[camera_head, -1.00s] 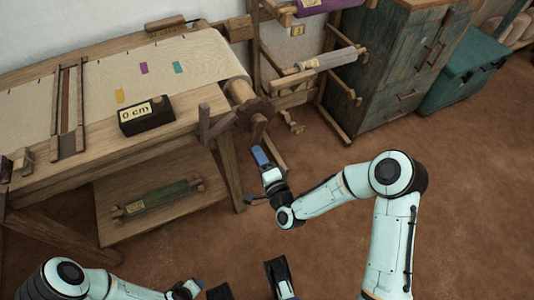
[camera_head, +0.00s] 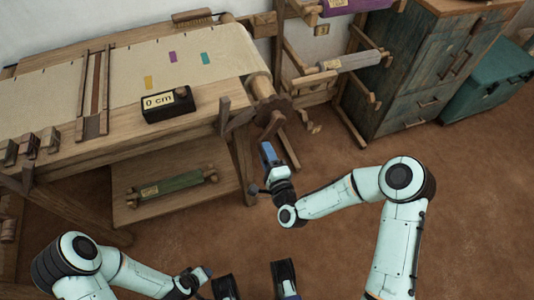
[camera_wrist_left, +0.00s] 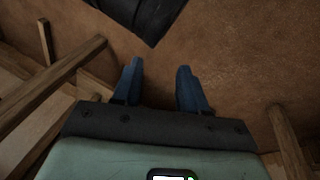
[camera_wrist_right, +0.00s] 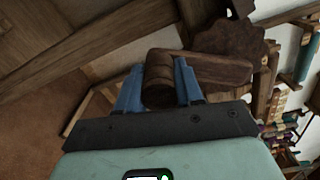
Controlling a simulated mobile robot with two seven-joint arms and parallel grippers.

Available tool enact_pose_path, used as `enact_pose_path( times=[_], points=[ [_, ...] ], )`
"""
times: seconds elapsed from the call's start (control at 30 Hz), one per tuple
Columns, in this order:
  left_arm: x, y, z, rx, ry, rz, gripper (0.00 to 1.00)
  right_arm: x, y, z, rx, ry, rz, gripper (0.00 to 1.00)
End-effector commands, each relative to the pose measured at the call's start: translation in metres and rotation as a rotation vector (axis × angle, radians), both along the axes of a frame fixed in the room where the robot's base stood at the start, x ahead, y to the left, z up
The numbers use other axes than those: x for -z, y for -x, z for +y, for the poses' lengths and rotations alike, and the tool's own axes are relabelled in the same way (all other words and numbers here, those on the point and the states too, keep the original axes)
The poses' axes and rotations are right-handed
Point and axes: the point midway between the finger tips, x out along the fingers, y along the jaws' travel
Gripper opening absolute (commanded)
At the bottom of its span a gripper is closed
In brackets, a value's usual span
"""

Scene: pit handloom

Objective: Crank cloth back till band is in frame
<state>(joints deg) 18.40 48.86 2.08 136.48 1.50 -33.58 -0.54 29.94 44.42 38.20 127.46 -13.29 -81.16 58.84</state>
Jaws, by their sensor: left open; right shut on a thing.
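The pale cloth (camera_head: 120,62) lies stretched over the loom and runs to a roller at its right end. It bears yellow (camera_head: 148,82), purple (camera_head: 172,57) and teal (camera_head: 207,58) patches. A wooden frame (camera_head: 82,100) with a brown strip inside crosses the cloth left of the patches. A black box (camera_head: 168,105) reads "0 cm". My right gripper (camera_head: 266,150) is shut on the dark wooden crank handle (camera_wrist_right: 158,78), beside a toothed wheel (camera_wrist_right: 232,42). My left gripper (camera_wrist_left: 160,78) is open and empty above the floor; it also shows in the head view (camera_head: 206,272).
A green roll (camera_head: 170,181) lies on the loom's lower shelf. A rack with a pale roll (camera_head: 350,60) and a purple roll stands at the back right. Behind it are a cabinet (camera_head: 400,85) and a teal chest (camera_head: 490,80). Brown floor is open at the lower right.

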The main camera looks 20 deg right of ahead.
Motion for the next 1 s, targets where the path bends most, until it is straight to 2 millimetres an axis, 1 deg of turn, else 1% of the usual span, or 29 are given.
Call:
enact_pose_path(
  times=[0.03,0.07,0.1,0.13,0.43,0.57,0.67,1.0],
  points=[
    [0.0,0.0,0.0,0.0,0.0,0.0,0.43,0.001,0.001,0.001,-0.002,0.0,0.003,0.0],
    [0.0,0.0,0.0,0.0,0.0,0.0,0.43,0.001,0.001,0.001,-0.002,0.0,0.003,0.42],
    [0.0,0.0,0.0,0.0,0.0,0.0,0.43,0.001,0.001,0.0,-0.002,0.0,0.003,0.56],
    [0.0,0.0,0.0,0.0,0.0,0.0,0.43,0.001,0.001,0.0,-0.002,0.0,0.003,0.61],
    [0.0,0.0,0.0,0.0,0.0,0.0,0.43,0.0,0.001,0.0,0.0,0.001,0.001,0.61],
    [-0.002,0.002,-0.001,0.002,0.002,0.005,0.43,0.0,0.011,-0.001,-0.002,0.002,0.004,0.61],
    [-0.006,0.006,-0.003,0.006,0.007,0.015,0.43,0.0,0.028,-0.002,-0.002,0.001,0.004,0.61],
    [-0.015,0.02,-0.01,0.022,0.026,0.051,0.43,0.0,0.111,-0.008,-0.003,-0.002,0.008,0.61]
  ],
)
